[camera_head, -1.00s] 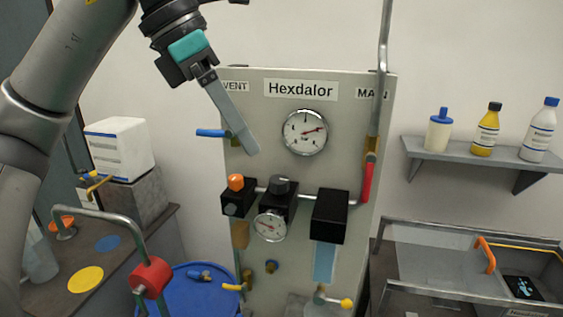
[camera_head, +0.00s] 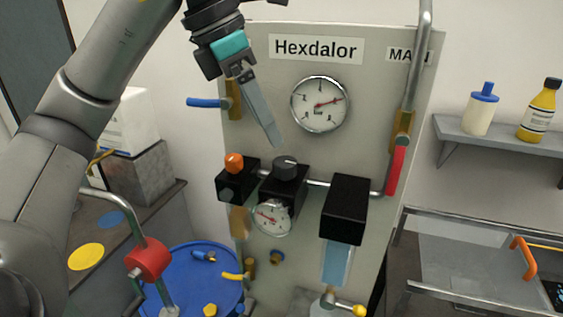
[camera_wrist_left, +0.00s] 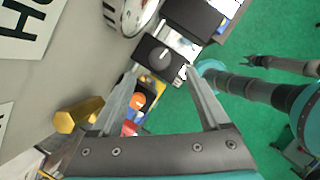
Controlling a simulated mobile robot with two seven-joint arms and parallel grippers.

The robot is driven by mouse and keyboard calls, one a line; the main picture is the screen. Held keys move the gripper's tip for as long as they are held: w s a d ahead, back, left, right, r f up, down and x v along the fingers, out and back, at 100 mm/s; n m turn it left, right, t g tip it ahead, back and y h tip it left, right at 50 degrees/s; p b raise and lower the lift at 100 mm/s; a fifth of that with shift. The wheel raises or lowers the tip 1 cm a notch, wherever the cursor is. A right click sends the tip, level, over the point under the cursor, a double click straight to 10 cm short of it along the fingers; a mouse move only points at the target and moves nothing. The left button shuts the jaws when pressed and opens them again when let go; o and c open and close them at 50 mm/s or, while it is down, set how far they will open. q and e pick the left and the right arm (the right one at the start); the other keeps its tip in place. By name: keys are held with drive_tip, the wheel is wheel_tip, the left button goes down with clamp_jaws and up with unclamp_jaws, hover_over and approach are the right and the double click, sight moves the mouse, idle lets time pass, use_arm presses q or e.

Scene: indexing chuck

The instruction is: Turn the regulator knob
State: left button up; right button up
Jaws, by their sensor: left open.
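The regulator knob (camera_head: 284,168) is a dark grey round cap on top of a black block, above a small gauge (camera_head: 271,217) on the Hexdalor panel (camera_head: 366,120). My left gripper (camera_head: 274,143) is open and empty, pointing down, a little above the knob and apart from it. In the left wrist view the knob (camera_wrist_left: 159,60) shows on its block beyond the two fingertips, between them. The head view sees the fingers edge-on, so one mostly hides the other. My right gripper is not seen.
An orange knob (camera_head: 234,163) stands close left of the regulator. A large gauge (camera_head: 319,104) is above it. A black box (camera_head: 345,208) and a red-handled valve (camera_head: 396,170) are to the right. A blue lever (camera_head: 206,102) juts out at left. A blue drum (camera_head: 190,275) stands below.

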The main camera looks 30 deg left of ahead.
sight(284, 161)
use_arm(q)
drive_tip(key=x, duration=0.7)
drive_tip(key=shift+w+f, duration=0.1)
drive_tip(key=shift+f, duration=0.05)
drive_tip(key=shift+c, duration=0.2)
clamp_jaws()
